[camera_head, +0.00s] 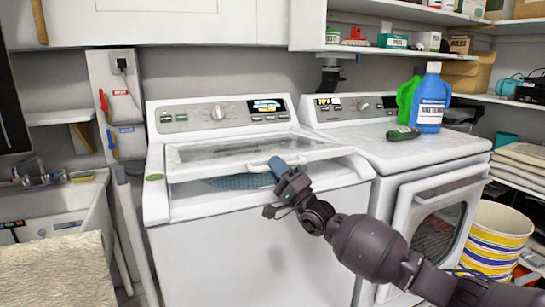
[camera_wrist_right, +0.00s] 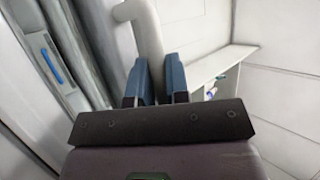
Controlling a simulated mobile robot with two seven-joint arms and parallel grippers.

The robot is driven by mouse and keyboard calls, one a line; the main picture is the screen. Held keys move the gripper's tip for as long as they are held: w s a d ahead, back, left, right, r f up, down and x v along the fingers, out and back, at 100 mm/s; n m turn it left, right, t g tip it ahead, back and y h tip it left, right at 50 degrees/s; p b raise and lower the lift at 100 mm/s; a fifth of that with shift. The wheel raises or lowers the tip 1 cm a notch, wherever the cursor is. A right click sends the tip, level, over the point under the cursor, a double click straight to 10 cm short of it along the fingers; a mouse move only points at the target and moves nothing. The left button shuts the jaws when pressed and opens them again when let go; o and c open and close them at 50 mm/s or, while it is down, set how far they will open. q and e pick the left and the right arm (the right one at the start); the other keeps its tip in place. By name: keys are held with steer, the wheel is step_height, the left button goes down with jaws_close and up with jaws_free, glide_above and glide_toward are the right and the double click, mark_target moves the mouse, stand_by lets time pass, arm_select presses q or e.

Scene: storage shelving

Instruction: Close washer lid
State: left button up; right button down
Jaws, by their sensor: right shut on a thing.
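The white washer (camera_head: 250,250) stands in the middle of the head view. Its lid (camera_head: 215,152) is tilted, part way open, with a dark gap showing a blue-grey inside below it. My right gripper (camera_head: 278,168) is at the lid's front edge, right of its middle. In the right wrist view, its two blue fingers (camera_wrist_right: 158,80) are on either side of a white curved bar (camera_wrist_right: 148,32), which appears to be the lid's handle. The fingers are shut on it. My left gripper is in neither view.
A dryer (camera_head: 430,155) stands right of the washer, with a blue detergent bottle (camera_head: 431,100) and green bottles on top. A sink (camera_head: 45,210) is at the left. A striped basket (camera_head: 495,235) stands at the right. A shelf and cabinet hang above.

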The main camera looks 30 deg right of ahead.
steer(key=shift+f, duration=0.1)
stand_by(0.3)
steer(key=c, duration=1.1)
jaws_free()
steer(key=shift+w, duration=0.1)
steer(key=shift+s+d+f, duration=0.1)
steer(key=shift+s+f, duration=0.25)
steer(key=shift+f, duration=0.05)
steer(key=v, duration=1)
